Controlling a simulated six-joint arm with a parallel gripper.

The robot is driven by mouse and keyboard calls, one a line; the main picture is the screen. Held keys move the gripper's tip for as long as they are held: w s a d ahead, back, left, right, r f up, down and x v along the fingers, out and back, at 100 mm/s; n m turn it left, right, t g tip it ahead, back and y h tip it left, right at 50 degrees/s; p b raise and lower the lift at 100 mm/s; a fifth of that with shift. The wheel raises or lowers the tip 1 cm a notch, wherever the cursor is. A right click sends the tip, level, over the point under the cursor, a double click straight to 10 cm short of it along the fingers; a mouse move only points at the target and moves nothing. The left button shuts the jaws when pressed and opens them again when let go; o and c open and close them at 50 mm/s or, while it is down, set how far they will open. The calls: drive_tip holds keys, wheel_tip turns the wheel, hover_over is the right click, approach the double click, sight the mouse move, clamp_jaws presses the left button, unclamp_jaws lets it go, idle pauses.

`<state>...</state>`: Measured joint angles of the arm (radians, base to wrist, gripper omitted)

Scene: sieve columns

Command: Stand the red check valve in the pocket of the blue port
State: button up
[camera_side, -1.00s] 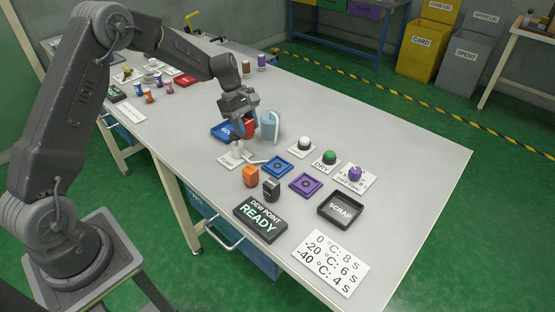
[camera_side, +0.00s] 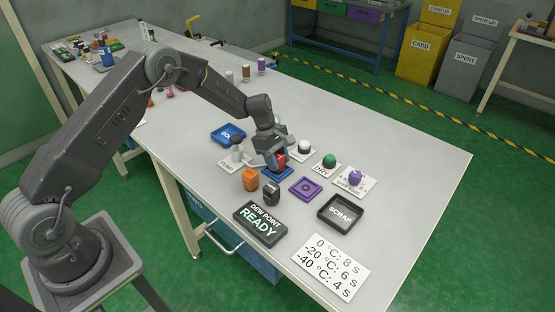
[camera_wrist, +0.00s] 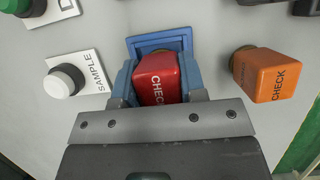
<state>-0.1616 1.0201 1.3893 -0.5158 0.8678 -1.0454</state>
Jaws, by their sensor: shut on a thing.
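The red check valve (camera_wrist: 157,80), marked CHECK, is between the fingers of my gripper (camera_wrist: 158,85) in the wrist view, and the gripper is shut on it. In the side view the red valve (camera_side: 280,160) shows under my gripper (camera_side: 277,162), over the blue port (camera_side: 284,177). The blue port's square rim (camera_wrist: 160,42) shows just behind the valve in the wrist view. The valve looks roughly upright. Its lower end and the port's pocket are hidden, so I cannot tell whether it is seated.
An orange check valve (camera_side: 250,180) and a dark grey one (camera_side: 271,190) stand close in front of the port. The purple port (camera_side: 305,188) and the black SCRAP tray (camera_side: 340,210) lie to the right. White (camera_side: 305,147), green (camera_side: 329,161) and purple buttons (camera_side: 355,177) stand behind.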

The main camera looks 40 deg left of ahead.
drive_tip(key=shift+f, duration=0.1)
drive_tip(key=o, duration=1)
drive_tip(key=v, duration=1.2)
